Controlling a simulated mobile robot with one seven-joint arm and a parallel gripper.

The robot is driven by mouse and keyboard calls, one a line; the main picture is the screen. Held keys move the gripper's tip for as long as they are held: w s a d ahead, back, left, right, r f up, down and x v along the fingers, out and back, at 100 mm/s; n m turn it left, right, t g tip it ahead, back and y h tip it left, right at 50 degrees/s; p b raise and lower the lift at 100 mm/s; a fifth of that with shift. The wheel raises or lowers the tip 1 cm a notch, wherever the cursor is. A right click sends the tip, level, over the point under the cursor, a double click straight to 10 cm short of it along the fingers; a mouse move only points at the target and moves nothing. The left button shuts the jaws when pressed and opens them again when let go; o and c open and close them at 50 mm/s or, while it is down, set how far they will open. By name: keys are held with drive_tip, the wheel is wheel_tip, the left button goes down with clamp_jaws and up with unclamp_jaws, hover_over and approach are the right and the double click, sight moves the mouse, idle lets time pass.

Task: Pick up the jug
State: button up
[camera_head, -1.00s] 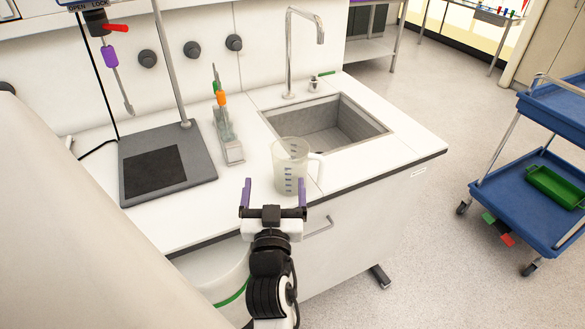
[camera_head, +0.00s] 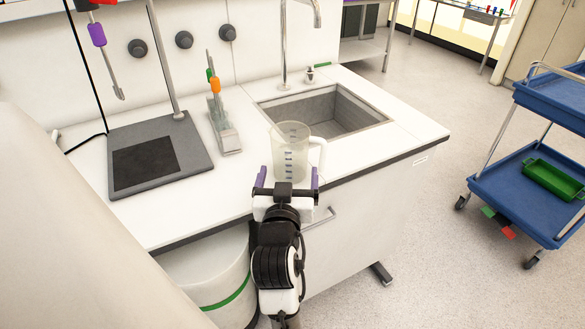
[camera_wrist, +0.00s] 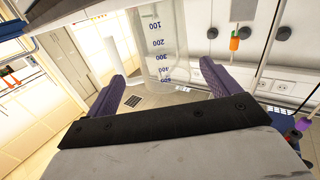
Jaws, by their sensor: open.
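The jug (camera_head: 291,150) is a translucent measuring jug with dark markings, standing upright on the white counter in front of the sink. Its white handle (camera_head: 320,153) points right. My gripper (camera_head: 287,176) is open and empty at the counter's front edge, its purple fingers spread at the near side of the jug. In the wrist view the jug (camera_wrist: 165,45) shows between and beyond the two fingers (camera_wrist: 165,82), with its printed numbers visible. I cannot tell whether the fingers overlap the jug's sides. The jug's lower front is partly hidden by my gripper in the head view.
The sink (camera_head: 335,112) lies behind the jug. A rack (camera_head: 226,135) with orange and green-topped items stands to its left, beside a grey stand base (camera_head: 155,160). A white bin (camera_head: 212,275) is below the counter. A blue trolley (camera_head: 520,200) stands at right.

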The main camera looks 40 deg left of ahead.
sight(291, 140)
drive_tip(key=p+x, duration=0.1)
drive_tip(key=x, duration=0.1)
drive_tip(key=shift+w+a+r, duration=0.15)
drive_tip(key=shift+w+a, duration=0.05)
drive_tip(key=shift+w, duration=0.05)
drive_tip(key=p+x, duration=0.2)
drive_tip(key=x, duration=0.3)
drive_tip(key=shift+a, duration=0.2)
drive_tip(key=shift+w+a+f, duration=0.2)
drive_tip(key=shift+w+f, duration=0.05)
drive_tip(key=shift+w, duration=0.1)
drive_tip(key=shift+c, duration=0.2)
drive_tip(key=c, duration=1.1)
drive_tip(key=shift+r, duration=0.2)
wheel_tip(291, 140, up, 20)
drive_tip(key=b, duration=0.1)
drive_tip(key=shift+f, duration=0.2)
